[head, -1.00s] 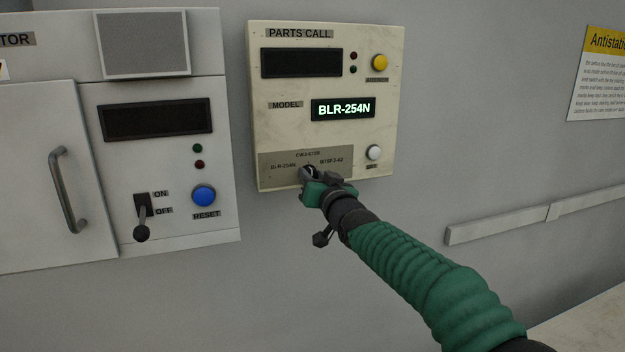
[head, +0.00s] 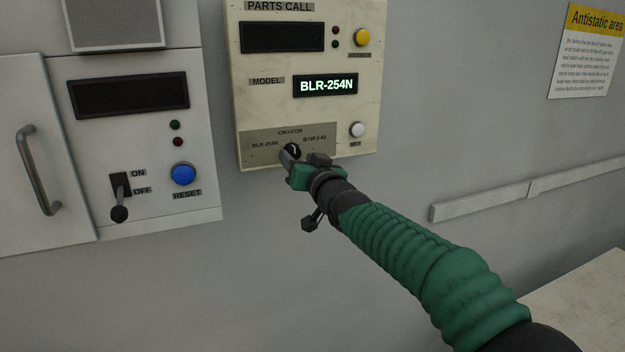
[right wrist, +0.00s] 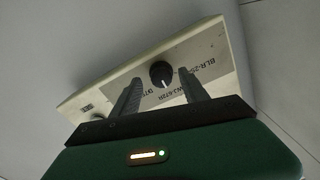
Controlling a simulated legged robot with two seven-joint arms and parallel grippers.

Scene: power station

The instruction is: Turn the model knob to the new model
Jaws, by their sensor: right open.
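The black model knob (head: 292,151) is on a grey label plate (head: 262,157) at the bottom of the cream PARTS CALL panel (head: 300,67). The plate has three model labels: BLR-254N at left, one reading roughly CWJ-672R at top, and a blurred one at right. The knob's white mark points roughly up. The model display (head: 325,85) reads BLR-254N. My right gripper (head: 290,160) is open at the knob. In the right wrist view the knob (right wrist: 161,74) shows between the two fingers, with gaps beside it. My left gripper is out of view.
A white button (head: 357,130) and a yellow button (head: 362,37) are on the panel's right side. At left, a grey cabinet (head: 150,62) carries a lever switch (head: 119,200) and a blue RESET button (head: 183,174). A wall rail (head: 480,202) runs at right.

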